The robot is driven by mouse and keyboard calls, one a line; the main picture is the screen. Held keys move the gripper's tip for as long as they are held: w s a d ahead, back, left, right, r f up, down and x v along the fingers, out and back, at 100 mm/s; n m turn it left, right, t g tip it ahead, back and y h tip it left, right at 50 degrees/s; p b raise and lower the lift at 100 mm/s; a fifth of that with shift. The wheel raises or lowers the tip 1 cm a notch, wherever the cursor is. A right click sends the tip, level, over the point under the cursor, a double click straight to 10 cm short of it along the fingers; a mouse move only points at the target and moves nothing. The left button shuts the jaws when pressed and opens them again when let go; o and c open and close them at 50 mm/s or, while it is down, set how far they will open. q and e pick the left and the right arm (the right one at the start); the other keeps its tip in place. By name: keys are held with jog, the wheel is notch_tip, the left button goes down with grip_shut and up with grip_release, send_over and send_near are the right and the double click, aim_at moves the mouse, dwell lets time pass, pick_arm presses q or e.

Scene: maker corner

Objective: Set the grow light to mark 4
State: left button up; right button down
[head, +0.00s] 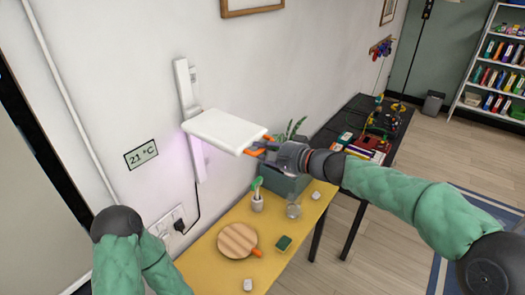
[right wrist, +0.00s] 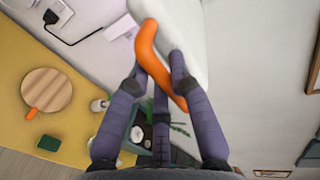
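The grow light is a flat white panel (head: 226,131) that sticks out from a white vertical rail (head: 186,82) on the wall. A purple glow shows on the wall beneath it. An orange handle (head: 254,153) is at its front edge. My right gripper (head: 262,147) is at this handle. The rail's marks are too small to read. My left gripper is out of view; only its arm shows at lower left.
A black cord runs from the light to a wall socket (head: 168,221).

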notch_tip(320, 180, up, 13)
jog(key=p, duration=0.5)
jog(key=shift+f, duration=0.15)
jog(key=shift+d, duration=0.1)
jog(key=c, duration=1.2)
grip_release()
jog(key=shift+o, duration=0.5)
jog(key=shift+w, duration=0.15)
